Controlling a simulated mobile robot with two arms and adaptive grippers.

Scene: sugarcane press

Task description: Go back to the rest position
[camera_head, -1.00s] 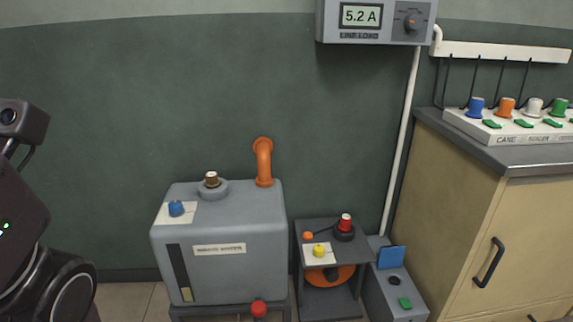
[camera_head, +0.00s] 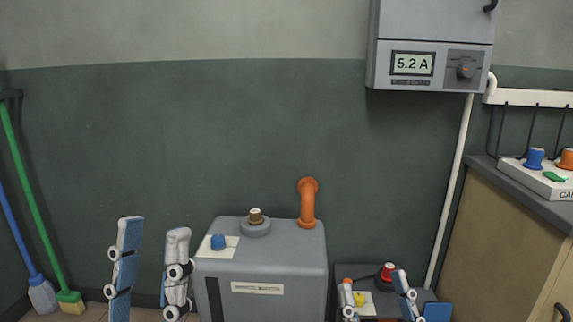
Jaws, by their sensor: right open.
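My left gripper (camera_head: 154,228) is at the lower left in the head view, pointing up. Its two fingers are apart with nothing between them. It stands left of the grey machine tank (camera_head: 260,265). My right gripper (camera_head: 373,280) is at the bottom, right of the tank, in front of a small dark stand (camera_head: 352,271). Its fingers are apart, and the stand's yellow button (camera_head: 360,299) shows between them. I see nothing held in either gripper. The lower parts of both grippers are cut off by the frame.
A wall meter (camera_head: 412,64) reading 5.2 A hangs at the upper right. A beige cabinet (camera_head: 505,225) with a control panel (camera_head: 541,181) stands at the right. A green broom (camera_head: 37,200) and a blue broom (camera_head: 18,230) lean at the far left. The wall between is bare.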

